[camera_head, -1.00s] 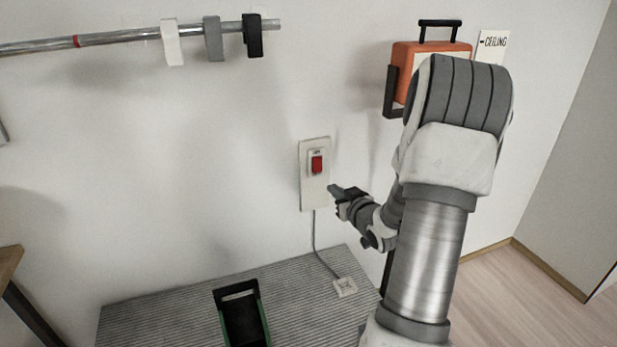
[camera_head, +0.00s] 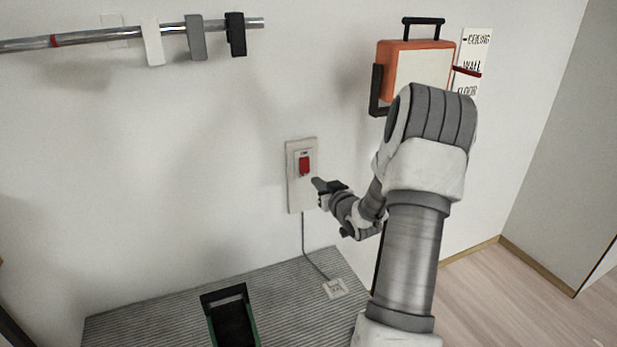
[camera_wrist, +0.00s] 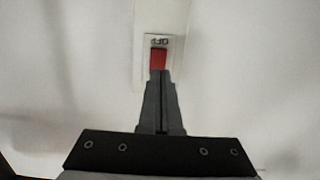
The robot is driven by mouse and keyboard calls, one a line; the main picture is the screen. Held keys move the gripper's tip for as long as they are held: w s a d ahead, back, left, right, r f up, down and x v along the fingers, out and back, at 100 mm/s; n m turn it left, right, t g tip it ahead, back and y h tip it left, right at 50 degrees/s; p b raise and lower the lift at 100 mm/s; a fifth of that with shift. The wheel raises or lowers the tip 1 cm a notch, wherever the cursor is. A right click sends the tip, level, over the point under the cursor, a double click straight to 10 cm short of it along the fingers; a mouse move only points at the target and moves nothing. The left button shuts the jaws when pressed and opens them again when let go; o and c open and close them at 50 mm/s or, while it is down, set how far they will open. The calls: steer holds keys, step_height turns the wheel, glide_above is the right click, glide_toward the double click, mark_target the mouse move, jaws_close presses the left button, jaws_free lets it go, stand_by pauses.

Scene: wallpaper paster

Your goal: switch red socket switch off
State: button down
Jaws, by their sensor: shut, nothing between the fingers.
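The red socket switch (camera_head: 304,165) sits in a white plate (camera_head: 296,200) on the wall, with a grey cord running down from it. In the wrist view the red switch (camera_wrist: 158,58) shows just beyond the fingertips, with upside-down lettering that looks like "OFF" beside it. My gripper (camera_head: 318,183) is at the right edge of the plate in the head view, a little below the red switch. In the wrist view my gripper (camera_wrist: 161,74) is shut and empty, its tips overlapping the near end of the red switch. I cannot tell whether they touch it.
An orange case (camera_head: 388,62) hangs on the wall behind my arm, beside a white label card (camera_head: 470,52). A metal rail (camera_head: 100,37) with several clips runs at upper left. Below are a ribbed grey surface (camera_head: 150,325), a dark green-edged holder (camera_head: 230,318) and a small white outlet (camera_head: 336,289).

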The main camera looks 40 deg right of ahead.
mark_target(304, 170)
steer(key=b+x, duration=0.1)
steer(key=x, duration=0.6)
steer(key=shift+w, duration=0.1)
steer(key=shift+f+b, duration=0.15)
steer(key=shift+b, duration=0.3)
steer(key=shift+w+d+f+b, duration=0.1)
steer(key=shift+w+b, duration=0.05)
steer(key=shift+b, duration=0.25)
